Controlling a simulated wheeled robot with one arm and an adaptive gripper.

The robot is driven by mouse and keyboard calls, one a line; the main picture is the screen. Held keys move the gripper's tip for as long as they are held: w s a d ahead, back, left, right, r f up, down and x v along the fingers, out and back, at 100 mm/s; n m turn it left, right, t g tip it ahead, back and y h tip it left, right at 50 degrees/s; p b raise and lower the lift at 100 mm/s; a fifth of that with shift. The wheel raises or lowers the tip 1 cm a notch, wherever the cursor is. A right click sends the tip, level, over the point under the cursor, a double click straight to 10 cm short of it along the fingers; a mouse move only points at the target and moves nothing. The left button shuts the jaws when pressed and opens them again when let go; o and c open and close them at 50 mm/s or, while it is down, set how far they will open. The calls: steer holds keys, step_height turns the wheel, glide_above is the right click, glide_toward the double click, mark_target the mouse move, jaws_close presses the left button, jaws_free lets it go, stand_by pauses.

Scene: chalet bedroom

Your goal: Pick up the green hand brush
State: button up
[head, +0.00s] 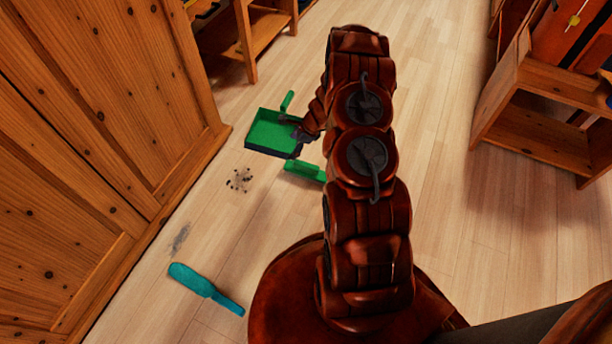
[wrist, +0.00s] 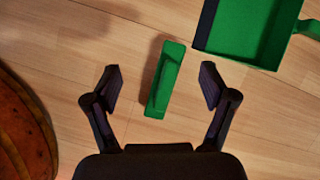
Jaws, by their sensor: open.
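The green hand brush (wrist: 165,80) lies on the wooden floor in the wrist view, roughly upright in the picture and slightly tilted. My gripper (wrist: 160,80) is open, with one finger on each side of the brush and a gap to both. Whether the fingers are down at the brush's height I cannot tell. In the head view the brush (head: 306,171) shows partly, its right end hidden behind my arm. My gripper (head: 298,136) is mostly hidden there by the arm and lies near the green dustpan.
A green dustpan (head: 270,133) lies close to the brush; it also shows in the wrist view (wrist: 240,30). A small dark pile of debris (head: 239,180) and a teal brush-like object (head: 205,288) lie on the floor. A wooden cabinet (head: 95,130) stands left, a wooden shelf (head: 545,100) right.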

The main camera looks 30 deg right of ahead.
mark_target(312, 165)
steer(key=s+d+f+m, duration=0.1)
steer(key=d+f, duration=0.1)
steer(key=f, duration=0.2)
steer(key=s+d+f+m+b, duration=0.1)
steer(key=d+f, duration=0.1)
steer(key=f, duration=0.1)
steer(key=s+d+f+m+h, duration=0.1)
steer(key=d+f, duration=0.1)
steer(key=f, duration=0.2)
steer(key=shift+s+d+f+m+b, duration=0.15)
steer(key=shift+s+f+m+b, duration=0.15)
steer(key=shift+f+m+b, duration=0.1)
steer(key=shift+d+f, duration=0.1)
steer(key=shift+f, duration=0.2)
steer(key=shift+b+x, duration=0.5)
steer(key=shift+x, duration=0.6)
steer(key=b+x, duration=0.2)
steer(key=x, duration=0.2)
steer(key=shift+s+a+f, duration=0.1)
steer(key=shift+a+f, duration=0.1)
steer(key=shift+w+a+f+b, duration=0.1)
steer(key=shift+w+f+b, duration=0.15)
steer(key=shift+b, duration=0.05)
steer(key=c, duration=1.4)
